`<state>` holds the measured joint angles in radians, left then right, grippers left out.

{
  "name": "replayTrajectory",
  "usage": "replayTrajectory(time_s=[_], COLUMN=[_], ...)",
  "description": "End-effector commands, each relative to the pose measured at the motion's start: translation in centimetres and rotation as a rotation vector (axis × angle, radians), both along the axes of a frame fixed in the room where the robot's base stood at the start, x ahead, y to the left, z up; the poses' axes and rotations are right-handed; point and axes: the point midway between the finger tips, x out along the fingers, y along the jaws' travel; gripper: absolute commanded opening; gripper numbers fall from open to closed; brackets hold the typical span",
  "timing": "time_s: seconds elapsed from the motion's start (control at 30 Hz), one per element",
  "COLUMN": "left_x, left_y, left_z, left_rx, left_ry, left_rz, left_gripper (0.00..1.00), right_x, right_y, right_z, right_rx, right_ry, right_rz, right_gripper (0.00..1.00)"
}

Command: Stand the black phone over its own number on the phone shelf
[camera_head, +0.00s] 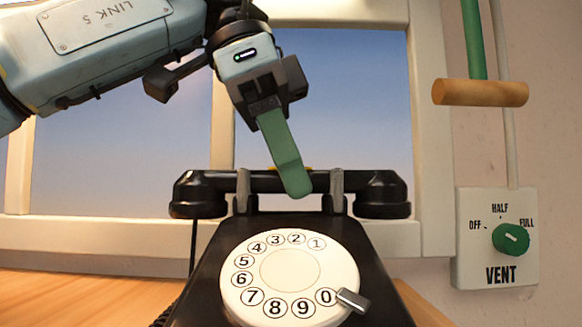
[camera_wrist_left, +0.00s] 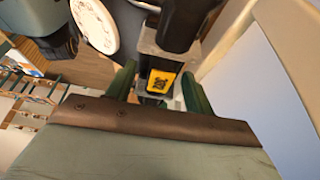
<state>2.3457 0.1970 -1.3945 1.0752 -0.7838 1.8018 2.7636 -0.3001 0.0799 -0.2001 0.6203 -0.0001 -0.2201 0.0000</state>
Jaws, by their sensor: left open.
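The black phone (camera_head: 205,275) stands upright at the front centre of the head view, its white dial (camera_head: 290,272) facing me. Its handset (camera_head: 230,182) lies across the cradle. My left gripper (camera_head: 296,188) comes down from above at the middle of the handset; one green finger covers the other. In the left wrist view the fingers (camera_wrist_left: 160,88) are apart, one on each side of a yellow label (camera_wrist_left: 161,82) on a dark part of the phone. Contact cannot be told. The phone shelf and its numbers cannot be made out surely. My right gripper is not in view.
A wooden surface (camera_head: 60,298) is at the lower left. A window frame (camera_head: 428,130) rises behind the phone. On the right wall are a vent switch plate (camera_head: 500,275) with a green knob (camera_head: 510,239) and a wooden bar (camera_head: 480,93) on a green rod.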

Motion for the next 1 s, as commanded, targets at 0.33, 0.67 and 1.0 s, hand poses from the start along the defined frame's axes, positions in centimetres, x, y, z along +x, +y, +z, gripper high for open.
replayTrajectory(time_s=[0.33, 0.67, 1.0], left_x=[0.1, 0.1, 0.2], left_y=[4.6, 11.4, 13.0], left_z=[2.3, 2.7, 2.6], left_rx=[-0.008, -0.005, -0.005], left_ry=[-0.002, -0.004, -0.002], left_rz=[0.003, 0.002, 0.000], left_gripper=[0.53, 0.53, 0.53], right_x=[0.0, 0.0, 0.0], right_y=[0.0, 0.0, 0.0], right_z=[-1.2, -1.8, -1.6], right_rx=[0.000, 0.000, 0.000], right_ry=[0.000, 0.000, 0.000], right_rz=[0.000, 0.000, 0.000], right_gripper=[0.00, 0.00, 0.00])
